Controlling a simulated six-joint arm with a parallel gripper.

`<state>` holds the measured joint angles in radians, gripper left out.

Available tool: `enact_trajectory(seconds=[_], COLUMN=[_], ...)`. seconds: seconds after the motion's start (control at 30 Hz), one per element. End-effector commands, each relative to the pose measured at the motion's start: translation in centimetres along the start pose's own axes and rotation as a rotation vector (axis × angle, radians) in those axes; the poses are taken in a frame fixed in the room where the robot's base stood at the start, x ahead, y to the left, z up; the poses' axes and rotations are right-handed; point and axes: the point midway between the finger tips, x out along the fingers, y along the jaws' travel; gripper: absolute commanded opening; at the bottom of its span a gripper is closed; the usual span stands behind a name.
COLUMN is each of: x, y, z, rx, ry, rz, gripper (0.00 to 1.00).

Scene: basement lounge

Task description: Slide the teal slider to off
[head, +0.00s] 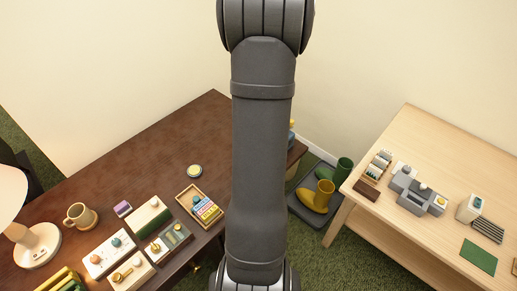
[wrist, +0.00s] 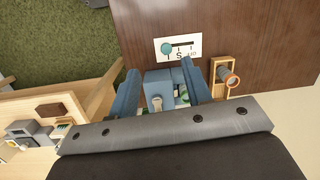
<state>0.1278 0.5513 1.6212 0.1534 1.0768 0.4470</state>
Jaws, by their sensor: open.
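In the wrist view a white plate (wrist: 184,56) lies on the dark brown surface, beyond my fingertips. A round teal knob (wrist: 167,48), which looks like the teal slider, sits at the left end of a dark line on it. Dark lettering on the plate is too small to read surely. My gripper (wrist: 160,65) has two blue fingers spread apart, short of the plate and not seen touching the knob. A blue box (wrist: 157,80) shows between the fingers; I cannot tell its distance from them.
A wooden holder (wrist: 217,72) with an orange-ringed cylinder stands right of the fingers. On the dark table (head: 150,160), a cream box (head: 107,255) with a teal knob, other small panels, a tray (head: 180,196) and a mug (head: 80,216) stand at left. A light table (head: 430,140) is at right.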

Motion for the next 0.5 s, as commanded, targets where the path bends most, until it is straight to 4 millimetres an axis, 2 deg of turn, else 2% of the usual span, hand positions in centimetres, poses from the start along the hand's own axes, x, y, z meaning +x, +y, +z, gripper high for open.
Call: enact_trajectory(seconds=[0.1,0.23,0.37,0.5], x=[-1.9,-2.6,-1.6,0.9], y=[-1.3,-1.8,-1.7,-1.4], z=[-0.4,-0.8,-0.9,-1.3], rx=[-0.093,-0.131,-0.134,-0.132], ry=[0.104,0.151,0.153,0.150], rz=[0.051,0.074,0.078,0.079], gripper=[0.45,0.45,0.45,0.45])
